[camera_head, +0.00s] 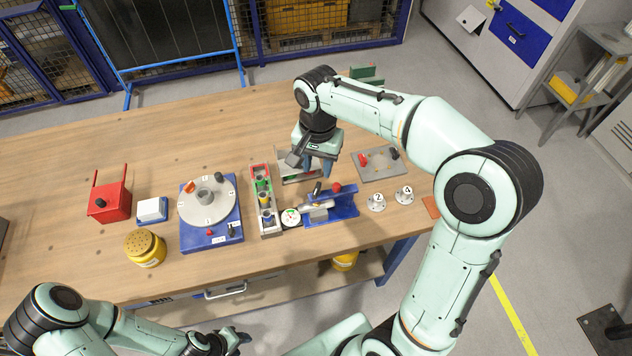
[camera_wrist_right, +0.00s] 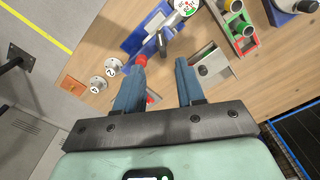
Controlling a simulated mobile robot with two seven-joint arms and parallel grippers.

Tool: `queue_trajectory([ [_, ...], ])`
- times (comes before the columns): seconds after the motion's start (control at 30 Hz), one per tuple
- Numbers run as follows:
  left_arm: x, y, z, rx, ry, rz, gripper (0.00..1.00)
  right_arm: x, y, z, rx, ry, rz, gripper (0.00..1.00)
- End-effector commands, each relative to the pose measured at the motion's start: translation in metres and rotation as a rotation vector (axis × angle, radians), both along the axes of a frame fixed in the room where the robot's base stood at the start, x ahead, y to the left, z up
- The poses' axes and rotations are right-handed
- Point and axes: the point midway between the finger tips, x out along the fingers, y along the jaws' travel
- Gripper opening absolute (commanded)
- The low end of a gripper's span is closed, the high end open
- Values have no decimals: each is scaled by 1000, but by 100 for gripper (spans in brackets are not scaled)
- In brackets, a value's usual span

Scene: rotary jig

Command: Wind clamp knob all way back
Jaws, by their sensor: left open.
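A blue clamp fixture (camera_head: 345,205) stands on the bench with a silver cylinder (camera_head: 318,205) along it and a red round knob (camera_head: 337,187) at its back. In the right wrist view the blue fixture (camera_wrist_right: 139,36) is at the top, and the red knob (camera_wrist_right: 142,60) shows beside the left fingertip. My right gripper (camera_head: 318,163) is open and empty, pointing down above and behind the fixture; its fingers (camera_wrist_right: 162,65) are spread with nothing between them. My left gripper (camera_head: 232,340) is low in front of the bench, empty and open. How far the knob is wound cannot be told.
A turntable jig (camera_head: 190,238) with a numbered disc stands to the left. A tray (camera_head: 272,228) of coloured parts and a dial gauge (camera_head: 290,218) stand beside the fixture. Numbered discs (camera_head: 376,202) and a grey plate (camera_head: 378,172) lie right. The bench's rear left is clear.

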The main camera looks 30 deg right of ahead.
Motion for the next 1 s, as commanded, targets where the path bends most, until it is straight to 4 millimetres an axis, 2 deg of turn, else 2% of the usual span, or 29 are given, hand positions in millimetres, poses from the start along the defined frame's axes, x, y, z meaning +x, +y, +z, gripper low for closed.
queue_trajectory([
  [0.03,0,0,0,0,0,0,43,-1,0,-12,0,6,0,38],
  [0.2,1,0,0,0,-1,0,43,0,0,-47,0,4,-1,38],
  [0.4,1,0,0,0,-1,0,43,0,0,-76,1,2,-1,38],
  [0.57,1,0,0,0,-1,0,43,0,0,-86,1,1,0,38],
  [0.83,1,0,0,0,-1,0,43,1,0,-87,1,-1,0,38],
  [0.87,1,0,0,0,-1,0,43,1,0,-87,1,-1,0,35],
  [0.9,1,0,0,0,-1,0,43,1,0,-87,1,-1,0,22],
  [0.97,1,0,0,0,-1,0,43,1,0,-87,1,-1,0,2],
  [1.0,1,0,0,0,-1,0,43,1,0,-87,1,-1,0,0],
])
